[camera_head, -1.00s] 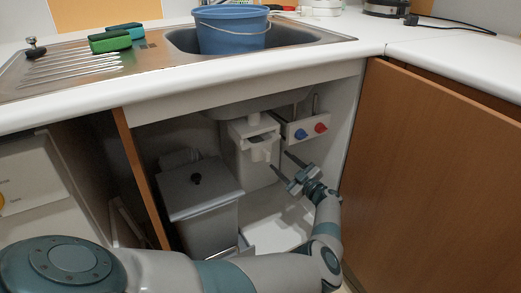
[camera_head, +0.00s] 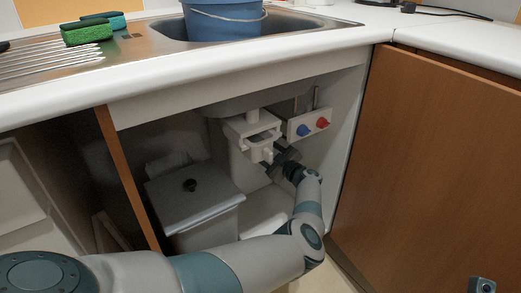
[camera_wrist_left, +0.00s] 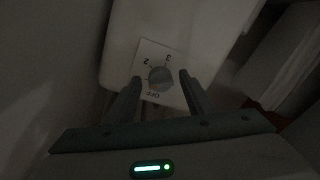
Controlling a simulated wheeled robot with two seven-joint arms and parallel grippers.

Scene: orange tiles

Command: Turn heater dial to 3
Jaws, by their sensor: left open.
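The heater dial (camera_wrist_left: 160,78) is a grey round knob on a pale square plate marked OFF, 2 and 3. The plate is on the white heater (camera_wrist_left: 190,30). I cannot tell where the dial's pointer stands. My left gripper (camera_wrist_left: 160,78) is open, with one finger on each side of the dial. Whether the fingers touch it is unclear. In the head view my left gripper (camera_head: 277,163) is in the cabinet under the sink, beside the white heater (camera_head: 243,168), and the dial is hidden there.
A white drain trap (camera_head: 256,137) hangs close above my left gripper. A panel with a blue knob (camera_head: 303,130) and a red knob (camera_head: 322,123) is just right. A lidded grey bin (camera_head: 192,205) stands left. The open brown door (camera_head: 430,160) bounds the right side.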

